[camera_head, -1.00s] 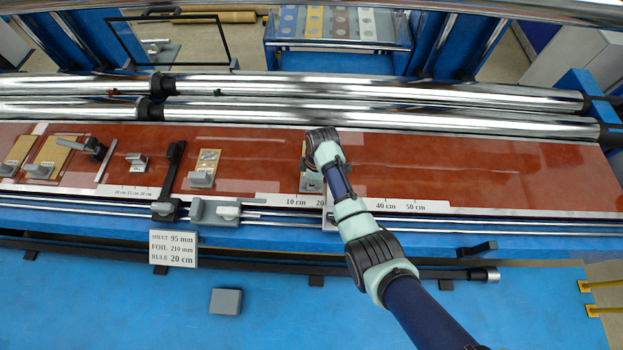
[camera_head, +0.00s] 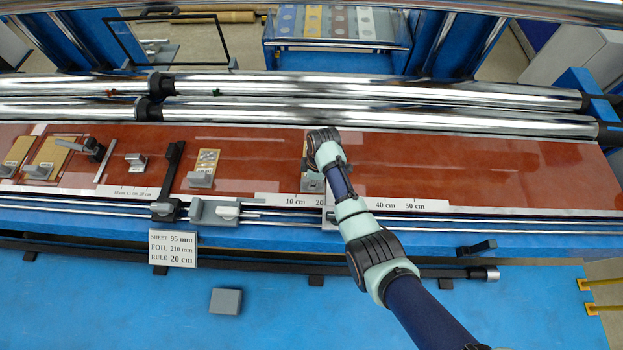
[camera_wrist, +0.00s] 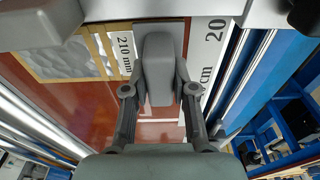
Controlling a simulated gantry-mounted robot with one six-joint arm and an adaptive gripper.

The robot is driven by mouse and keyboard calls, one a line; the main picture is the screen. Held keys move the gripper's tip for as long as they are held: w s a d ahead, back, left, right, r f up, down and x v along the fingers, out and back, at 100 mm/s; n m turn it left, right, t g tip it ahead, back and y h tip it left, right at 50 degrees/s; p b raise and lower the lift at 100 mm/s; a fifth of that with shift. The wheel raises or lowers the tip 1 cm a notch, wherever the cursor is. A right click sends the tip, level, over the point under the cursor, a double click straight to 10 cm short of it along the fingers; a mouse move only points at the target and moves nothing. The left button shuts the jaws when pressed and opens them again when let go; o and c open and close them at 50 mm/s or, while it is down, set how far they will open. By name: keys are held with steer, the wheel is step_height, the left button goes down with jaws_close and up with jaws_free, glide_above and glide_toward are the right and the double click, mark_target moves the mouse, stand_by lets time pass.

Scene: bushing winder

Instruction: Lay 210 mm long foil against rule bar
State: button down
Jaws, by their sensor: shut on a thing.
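In the wrist view my gripper (camera_wrist: 160,90) is shut on the upright grey handle (camera_wrist: 158,62) of a grey block. A foil (camera_wrist: 62,58) with gold edging and crumpled silver patches lies beside it, with a "210 mm" label (camera_wrist: 125,52). In the head view my wrist hides most of this foil; the grey block (camera_head: 312,182) shows on the red sheet near the 20 cm mark. A grey bar (camera_wrist: 225,8) crosses the top of the wrist view beside the "20 cm" print; I cannot tell whether the foil touches it.
More foils (camera_head: 47,158) lie at far left. Chrome rollers (camera_head: 370,88) run behind the red sheet (camera_head: 480,165), which is clear on the right. Rails run along the front.

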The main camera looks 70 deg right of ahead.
steer(key=shift+s, duration=0.2)
steer(key=c, duration=0.9)
jaws_free()
steer(key=shift+o, duration=0.2)
step_height(320, 180, up, 12)
steer(key=s, duration=0.1)
steer(key=shift+s+d, duration=0.25)
steer(key=shift+d, duration=0.05)
